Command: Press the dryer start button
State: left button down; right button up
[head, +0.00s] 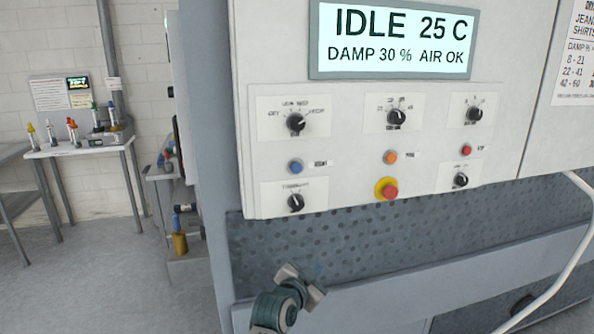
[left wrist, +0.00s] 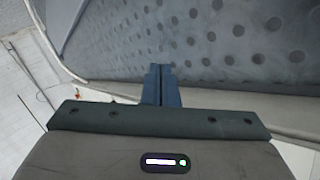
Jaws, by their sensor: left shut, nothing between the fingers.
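The dryer's control panel (head: 344,183) is pale, with a screen (head: 392,40) reading IDLE 25 C, DAMP 30 %, AIR OK. It carries a blue button (head: 295,166), an orange button (head: 390,157), a small red button (head: 467,150) and a larger red button on a yellow ring (head: 387,190). The button labels are too blurred to read, so I cannot tell which is start. My left gripper (head: 316,270) is below the panel, in front of the dotted grey surface, apart from every button. In the left wrist view its fingers (left wrist: 158,84) are together and empty. My right gripper is out of view.
Several black knobs (head: 396,117) sit among the buttons. A pale curved bar (head: 570,245) crosses the lower right. A dotted grey surface (head: 400,235) lies under the panel. Side tables (head: 75,148) with small coloured items stand at the left, with open floor in front.

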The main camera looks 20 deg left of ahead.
aim_at(296, 168)
pick_arm(q)
jog(key=s+r+m+t, duration=0.1)
jog(key=s+r+t, duration=0.1)
jog(key=r, duration=1)
jog(key=s+r+m+t+h+p, duration=0.1)
jog(key=s+r, duration=0.4)
jog(key=r, duration=0.7)
jog(key=shift+s+d+r+m+t, duration=0.15)
jog(key=shift+s+r+m+t, duration=0.15)
jog(key=shift+t, duration=0.2)
jog(key=shift+w+f, duration=0.1)
jog(key=shift+w, duration=0.05)
jog(key=shift+w+a+b, duration=0.1)
jog(key=shift+w+a, duration=0.7)
jog(key=shift+w, duration=0.4)
jog(key=shift+w+a+b, duration=0.1)
jog(key=shift+w+a, duration=0.75)
jog(key=shift+w, duration=0.3)
jog(key=shift+w+a+b, duration=0.1)
jog(key=shift+w+a, duration=0.7)
jog(key=shift+w, duration=0.4)
